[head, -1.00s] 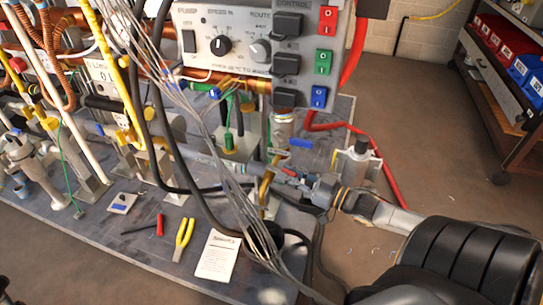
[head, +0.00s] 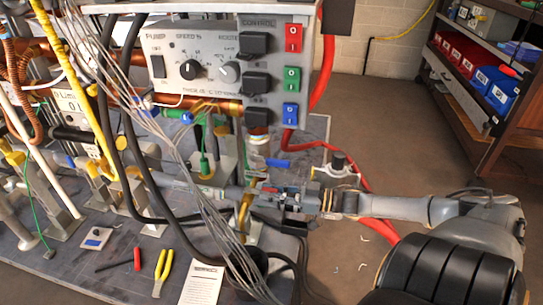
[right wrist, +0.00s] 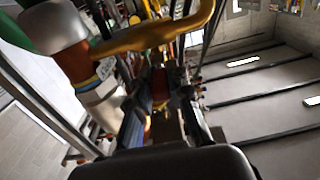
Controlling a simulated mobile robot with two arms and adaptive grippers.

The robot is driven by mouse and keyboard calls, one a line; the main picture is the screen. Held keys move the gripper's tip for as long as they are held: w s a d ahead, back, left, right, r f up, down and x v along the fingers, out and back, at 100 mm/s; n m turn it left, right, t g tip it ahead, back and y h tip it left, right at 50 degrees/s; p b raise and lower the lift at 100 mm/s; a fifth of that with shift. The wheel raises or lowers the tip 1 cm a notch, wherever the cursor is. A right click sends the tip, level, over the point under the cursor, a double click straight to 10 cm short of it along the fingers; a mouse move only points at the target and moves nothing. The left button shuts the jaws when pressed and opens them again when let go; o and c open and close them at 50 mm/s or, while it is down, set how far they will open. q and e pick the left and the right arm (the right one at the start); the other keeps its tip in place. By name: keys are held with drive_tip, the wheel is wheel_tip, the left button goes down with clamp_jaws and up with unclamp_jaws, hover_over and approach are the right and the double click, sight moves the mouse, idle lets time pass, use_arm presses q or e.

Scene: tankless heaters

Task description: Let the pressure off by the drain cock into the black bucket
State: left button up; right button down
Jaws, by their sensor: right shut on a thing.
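My right gripper (head: 280,198) reaches in from the right, level, to the foot of a brass pipe (head: 245,208) below the control panel. It is shut on a small part beside that pipe, apparently the drain cock handle; the part itself is mostly hidden by the fingers. In the right wrist view the fingers (right wrist: 162,118) stand close around a dark reddish part, with a curved brass pipe (right wrist: 150,38) just beyond. A black round shape (head: 247,265), possibly the black bucket, sits low behind the cables.
A grey control panel (head: 205,62) hangs above the pipework. Grey wires (head: 205,205) and black hoses cross in front of the bench. Yellow pliers (head: 163,270) and a paper sheet (head: 202,284) lie at its front. A blue lever (head: 278,162) is just above my gripper; open floor lies right.

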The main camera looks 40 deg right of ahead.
drive_tip(key=c, duration=1.2)
unclamp_jaws()
drive_tip(key=shift+w, duration=0.1)
drive_tip(key=v, duration=1.2)
drive_tip(key=shift+f, duration=0.1)
